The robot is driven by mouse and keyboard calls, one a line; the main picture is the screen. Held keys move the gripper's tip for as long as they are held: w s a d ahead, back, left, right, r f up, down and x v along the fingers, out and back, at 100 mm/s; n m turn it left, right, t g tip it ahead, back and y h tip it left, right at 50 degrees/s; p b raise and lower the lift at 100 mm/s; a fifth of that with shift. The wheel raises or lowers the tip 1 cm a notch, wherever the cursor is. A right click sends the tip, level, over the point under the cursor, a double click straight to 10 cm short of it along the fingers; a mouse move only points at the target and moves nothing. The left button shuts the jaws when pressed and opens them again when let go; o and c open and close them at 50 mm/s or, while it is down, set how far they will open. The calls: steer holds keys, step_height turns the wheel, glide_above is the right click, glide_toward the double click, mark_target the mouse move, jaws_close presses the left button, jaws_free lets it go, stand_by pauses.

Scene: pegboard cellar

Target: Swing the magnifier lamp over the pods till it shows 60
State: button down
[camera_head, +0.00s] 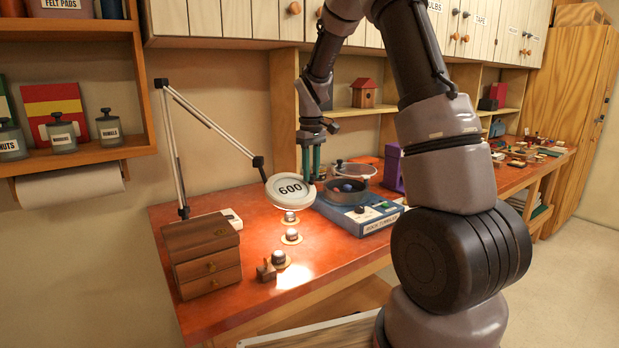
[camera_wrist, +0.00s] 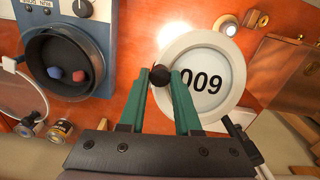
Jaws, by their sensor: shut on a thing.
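The magnifier lamp's round pale head (camera_head: 290,188) hangs above the orange bench top at the end of its jointed arm (camera_head: 211,124). My gripper (camera_head: 313,176) is at the right edge of the head. In the wrist view the green fingers (camera_wrist: 160,78) are shut on a dark round knob (camera_wrist: 160,74) at the head's rim. Small pods (camera_head: 291,236) on tan discs stand in a row below and in front of the head.
A blue rock tumbler (camera_head: 370,222) with an open drum stands right of the lamp, close to my gripper. A brown drawer box (camera_head: 205,262) stands at the left by the lamp's base. A small brown block (camera_head: 266,271) sits near the front pod. A bright light patch lies there.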

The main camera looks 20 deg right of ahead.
steer(key=c, duration=0.6)
jaws_free()
steer(key=shift+r, duration=5.45)
steer(key=s+r+m+t+y, duration=0.1)
steer(key=s+r+m+t, duration=0.1)
steer(key=s+r, duration=0.4)
steer(key=s+r+m+t, duration=0.2)
steer(key=s+r, duration=0.1)
steer(key=s, duration=0.6)
steer(key=s+m+t, duration=0.1)
steer(key=s, duration=0.3)
steer(key=s+m+t, duration=0.1)
steer(key=s+m, duration=0.1)
steer(key=s, duration=0.2)
steer(key=s+m+t+y, duration=0.1)
steer(key=s+m, duration=0.1)
steer(key=s, duration=0.2)
steer(key=shift+s, duration=0.35)
